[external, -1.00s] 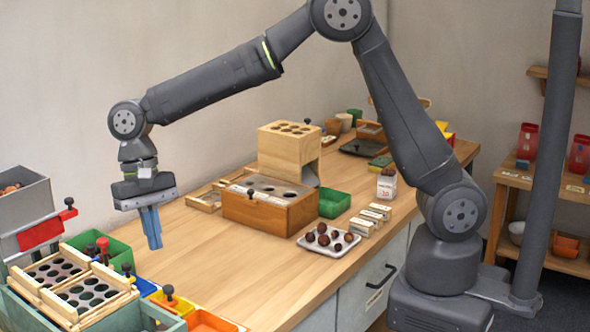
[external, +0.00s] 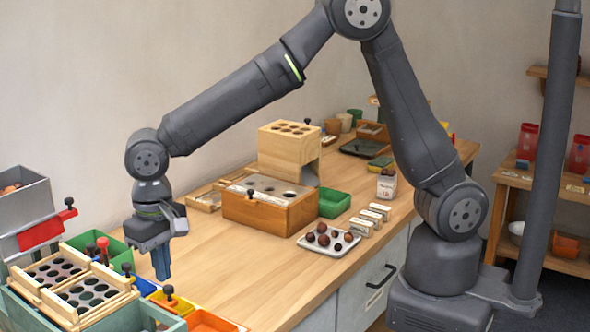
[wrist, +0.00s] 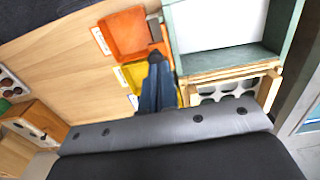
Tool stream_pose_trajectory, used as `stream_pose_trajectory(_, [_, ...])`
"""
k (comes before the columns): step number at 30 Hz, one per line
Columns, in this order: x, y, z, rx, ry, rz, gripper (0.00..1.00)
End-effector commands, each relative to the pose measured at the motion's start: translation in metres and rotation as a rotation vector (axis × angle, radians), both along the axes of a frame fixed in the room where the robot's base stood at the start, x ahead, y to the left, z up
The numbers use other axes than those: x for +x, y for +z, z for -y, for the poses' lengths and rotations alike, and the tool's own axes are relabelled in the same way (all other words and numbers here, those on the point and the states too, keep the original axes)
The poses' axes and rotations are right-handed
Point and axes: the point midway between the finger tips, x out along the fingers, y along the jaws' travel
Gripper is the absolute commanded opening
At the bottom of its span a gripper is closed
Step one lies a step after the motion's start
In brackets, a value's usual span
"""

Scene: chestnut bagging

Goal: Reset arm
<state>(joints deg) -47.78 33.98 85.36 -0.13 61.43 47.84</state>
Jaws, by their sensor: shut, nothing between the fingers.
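My gripper (external: 161,264) is shut and empty, with its blue fingers pointing down above the left part of the wooden table (external: 240,268). In the external view it hangs just right of the green bin (external: 112,247) and the wooden rack with round holes (external: 75,285). In the wrist view the blue fingers (wrist: 155,85) are together and show in front of the yellow bin (wrist: 136,76) and beside the orange bin (wrist: 124,35). Chestnuts lie on a white tray (external: 312,247), well to the right of my gripper.
A wooden box with a holed top (external: 258,209) and a taller holed block (external: 285,155) stand mid-table. A green tray (external: 334,204) and a small white carton (external: 386,188) are to the right. The table between the left bins and the box is clear.

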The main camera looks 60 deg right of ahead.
Motion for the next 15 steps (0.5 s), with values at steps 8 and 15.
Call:
stream_pose_trajectory(8, [0.002, 0.061, -0.002, 0.011, -0.001, 0.009, 0.00])
stream_pose_trajectory(15, [0.002, 0.086, -0.002, 0.009, -0.001, 0.008, 0.00])
